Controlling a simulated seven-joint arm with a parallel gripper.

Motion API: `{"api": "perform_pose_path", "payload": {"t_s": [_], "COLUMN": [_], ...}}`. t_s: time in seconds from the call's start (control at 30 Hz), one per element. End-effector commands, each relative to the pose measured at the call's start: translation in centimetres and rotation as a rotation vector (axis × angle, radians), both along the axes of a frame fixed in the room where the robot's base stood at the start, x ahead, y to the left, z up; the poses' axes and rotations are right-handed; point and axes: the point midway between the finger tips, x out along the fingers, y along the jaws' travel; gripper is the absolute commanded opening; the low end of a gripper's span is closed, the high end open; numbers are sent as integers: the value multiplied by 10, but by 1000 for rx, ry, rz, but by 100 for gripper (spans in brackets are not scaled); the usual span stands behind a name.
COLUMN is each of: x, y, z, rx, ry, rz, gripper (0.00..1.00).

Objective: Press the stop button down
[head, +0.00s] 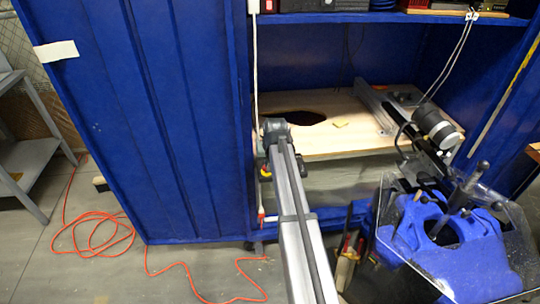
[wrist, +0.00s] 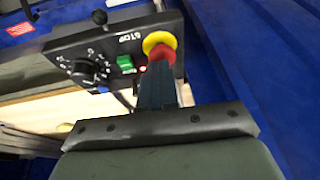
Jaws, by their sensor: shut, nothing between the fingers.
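The stop button (wrist: 161,52) is a red cap on a yellow ring, on a black control box (wrist: 108,50) marked STOP, at the top middle of the wrist view. My gripper (wrist: 158,70) is shut and empty. Its fingertips appear just below the red cap and overlap its lower edge in the picture; I cannot tell if they touch. In the head view a small yellow patch (head: 265,172), probably the button's ring, shows beside my arm at the cabinet's front edge. My arm hides most of the box there.
The control box also bears a green switch (wrist: 125,63) and a black dial (wrist: 88,70). A blue cabinet (head: 170,110) surrounds a wooden board (head: 340,140) with a dark hole. A blue machine (head: 450,250) stands at the right. An orange cable (head: 100,240) lies on the floor.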

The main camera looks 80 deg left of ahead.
Motion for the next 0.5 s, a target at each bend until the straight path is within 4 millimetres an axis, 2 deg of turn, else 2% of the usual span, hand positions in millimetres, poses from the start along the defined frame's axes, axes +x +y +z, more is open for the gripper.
{"api": "perform_pose_path", "payload": {"t_s": [0.5], "x": [-1], "y": [1], "z": [-7], "rx": [0], "ry": [0], "rz": [0], "gripper": [0]}}
